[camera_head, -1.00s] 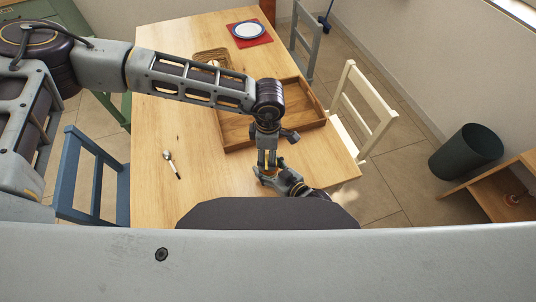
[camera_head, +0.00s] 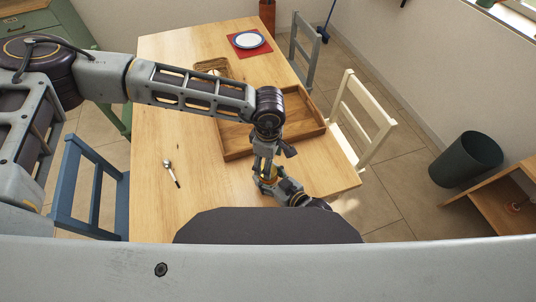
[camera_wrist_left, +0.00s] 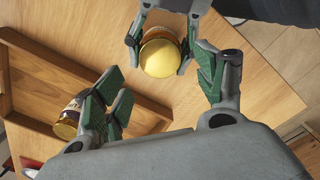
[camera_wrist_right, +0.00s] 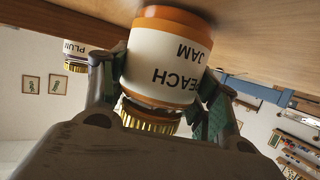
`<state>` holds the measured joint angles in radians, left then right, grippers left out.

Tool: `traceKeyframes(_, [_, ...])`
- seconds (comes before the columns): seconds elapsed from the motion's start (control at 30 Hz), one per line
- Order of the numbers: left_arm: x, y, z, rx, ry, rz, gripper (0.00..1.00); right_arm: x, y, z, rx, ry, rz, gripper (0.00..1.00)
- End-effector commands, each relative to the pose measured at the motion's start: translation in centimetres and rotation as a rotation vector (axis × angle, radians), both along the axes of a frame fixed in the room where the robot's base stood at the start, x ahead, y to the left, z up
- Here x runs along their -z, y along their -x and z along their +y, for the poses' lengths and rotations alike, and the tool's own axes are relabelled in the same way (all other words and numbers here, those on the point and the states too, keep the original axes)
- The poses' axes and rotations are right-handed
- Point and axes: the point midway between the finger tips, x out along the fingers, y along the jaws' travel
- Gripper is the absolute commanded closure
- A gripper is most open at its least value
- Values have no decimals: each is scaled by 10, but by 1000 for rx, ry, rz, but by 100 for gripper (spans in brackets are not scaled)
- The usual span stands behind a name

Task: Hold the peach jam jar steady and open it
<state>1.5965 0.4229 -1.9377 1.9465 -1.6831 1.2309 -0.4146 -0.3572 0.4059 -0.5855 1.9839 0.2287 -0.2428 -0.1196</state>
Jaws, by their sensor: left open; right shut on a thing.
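The peach jam jar has a white label, orange bands and a gold lid; its body fills the middle of the right wrist view (camera_wrist_right: 165,65). That view is upside down, so the jar is upright, its base at the tabletop. My right gripper (camera_wrist_right: 160,90) is shut on the jar's body from the side. In the left wrist view the gold lid (camera_wrist_left: 160,58) shows between the right fingers. My left gripper (camera_wrist_left: 165,85) is open above the lid, fingers apart on either side. In the head view my left gripper (camera_head: 265,172) partly hides the jar.
A plum jar (camera_wrist_left: 70,118) stands near the left gripper's finger; it also shows in the right wrist view (camera_wrist_right: 75,50). A wooden tray (camera_head: 237,157) lies behind. A spoon (camera_head: 171,173) lies left on the table (camera_head: 165,125). A basket (camera_head: 212,66) and plate (camera_head: 248,40) are farther back.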

Motion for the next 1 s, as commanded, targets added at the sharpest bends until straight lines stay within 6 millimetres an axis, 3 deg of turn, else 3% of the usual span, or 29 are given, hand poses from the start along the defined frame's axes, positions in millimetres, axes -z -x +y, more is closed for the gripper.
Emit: traceKeyframes(1.0, [-11, 1, -1, 832, 2, 0, 29, 1, 0, 0, 0, 1, 2, 100])
